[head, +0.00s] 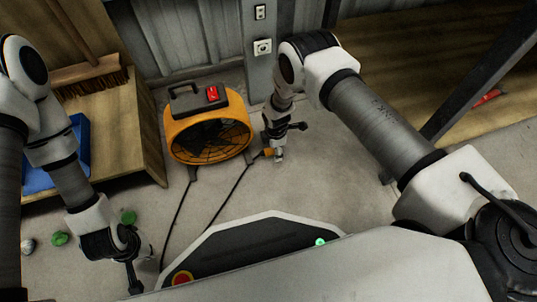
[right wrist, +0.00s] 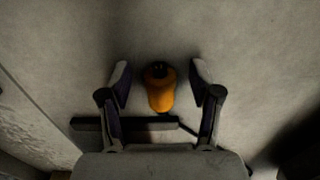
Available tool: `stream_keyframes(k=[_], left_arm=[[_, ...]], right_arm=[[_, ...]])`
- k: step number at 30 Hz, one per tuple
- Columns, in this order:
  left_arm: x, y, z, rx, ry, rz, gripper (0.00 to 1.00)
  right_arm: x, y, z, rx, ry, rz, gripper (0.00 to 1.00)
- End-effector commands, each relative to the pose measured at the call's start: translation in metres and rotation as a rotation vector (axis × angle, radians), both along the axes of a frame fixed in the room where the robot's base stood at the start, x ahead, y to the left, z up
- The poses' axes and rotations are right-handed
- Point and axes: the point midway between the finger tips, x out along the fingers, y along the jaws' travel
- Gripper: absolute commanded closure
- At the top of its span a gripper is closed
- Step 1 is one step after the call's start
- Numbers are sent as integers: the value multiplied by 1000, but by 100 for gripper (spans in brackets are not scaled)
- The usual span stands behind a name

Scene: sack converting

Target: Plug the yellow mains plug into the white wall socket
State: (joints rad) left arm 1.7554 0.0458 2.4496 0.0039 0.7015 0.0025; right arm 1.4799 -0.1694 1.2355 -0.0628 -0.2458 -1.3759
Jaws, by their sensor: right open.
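The yellow mains plug (head: 267,152) lies on the concrete floor just right of the orange fan, with a dark cable (head: 230,190) leading from it toward the front. In the right wrist view the plug (right wrist: 161,93) is between my right gripper's open fingers (right wrist: 160,78), with a gap on both sides; its dark end points up the picture. In the head view my right gripper (head: 279,152) is low beside the plug. The white wall socket (head: 262,47) is on a grey post behind. My left gripper (head: 134,278) hangs at lower left, away from the plug; its fingers are unclear.
The orange fan (head: 208,131) with a red switch stands left of the plug. A second wall fitting (head: 260,12) is above the socket. A wooden box (head: 125,125), a broom (head: 92,80) and green items (head: 59,238) are at left. Floor right of the plug is clear.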

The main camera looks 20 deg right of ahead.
Motion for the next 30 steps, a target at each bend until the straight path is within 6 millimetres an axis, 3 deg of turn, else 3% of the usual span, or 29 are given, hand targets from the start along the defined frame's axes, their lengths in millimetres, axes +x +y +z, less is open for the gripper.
stream_keyframes(k=[3,4,9,20,30], left_arm=[[0,0,3,0,-1,0,100],[0,0,3,0,-1,0,100],[0,0,2,0,-1,0,100],[0,0,4,0,0,0,100],[-1,0,32,-1,3,-5,100]], right_arm=[[0,0,2,0,0,0,37],[0,0,2,0,0,0,44],[0,0,2,0,0,0,100],[-1,0,4,0,0,-1,100],[-8,7,32,0,1,-6,100]])
